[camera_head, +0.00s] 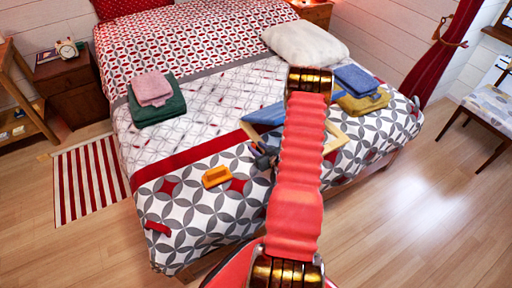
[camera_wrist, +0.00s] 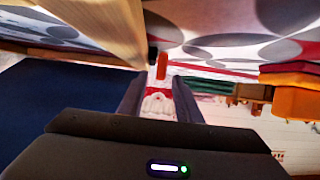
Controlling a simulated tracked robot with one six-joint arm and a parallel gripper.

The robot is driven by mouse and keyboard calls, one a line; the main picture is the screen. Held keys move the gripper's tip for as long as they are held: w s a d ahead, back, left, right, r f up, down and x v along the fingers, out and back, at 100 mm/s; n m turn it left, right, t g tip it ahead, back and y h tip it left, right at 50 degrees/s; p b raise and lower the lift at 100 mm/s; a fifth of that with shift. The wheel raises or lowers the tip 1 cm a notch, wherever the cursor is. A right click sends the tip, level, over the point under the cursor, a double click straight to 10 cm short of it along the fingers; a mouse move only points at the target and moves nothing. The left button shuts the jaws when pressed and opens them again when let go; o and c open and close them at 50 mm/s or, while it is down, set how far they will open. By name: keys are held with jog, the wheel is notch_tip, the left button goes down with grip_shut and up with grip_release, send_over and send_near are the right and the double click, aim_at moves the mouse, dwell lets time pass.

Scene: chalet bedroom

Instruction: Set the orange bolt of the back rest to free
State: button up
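The back rest lies on the bed, with a pale wooden frame (camera_head: 335,141) and blue cloth (camera_head: 266,114); my arm hides its middle. In the wrist view the frame (camera_wrist: 98,26) is at upper left and the blue cloth (camera_wrist: 50,105) at left. A small orange bolt (camera_wrist: 161,66) shows just ahead of my fingertips, beside a small black part. My gripper (camera_wrist: 158,77) is open, with the bolt apart from the fingers, roughly in line with the gap. In the head view my gripper (camera_head: 264,158) is a dark shape at the frame's near left side, partly hidden. The bolt's setting cannot be told.
An orange block (camera_head: 216,177) lies on the bed left of my gripper; a red item (camera_head: 157,228) lies near the bed's front left corner. Folded towels (camera_head: 157,112) lie left, blue and yellow ones (camera_head: 360,104) right, and a white pillow (camera_head: 305,43) behind.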

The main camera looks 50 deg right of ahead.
jog(key=shift+w+d+f, duration=0.2)
jog(key=shift+w+f, duration=0.05)
jog(key=shift+w, duration=0.35)
jog(key=shift+c, duration=0.4)
grip_shut()
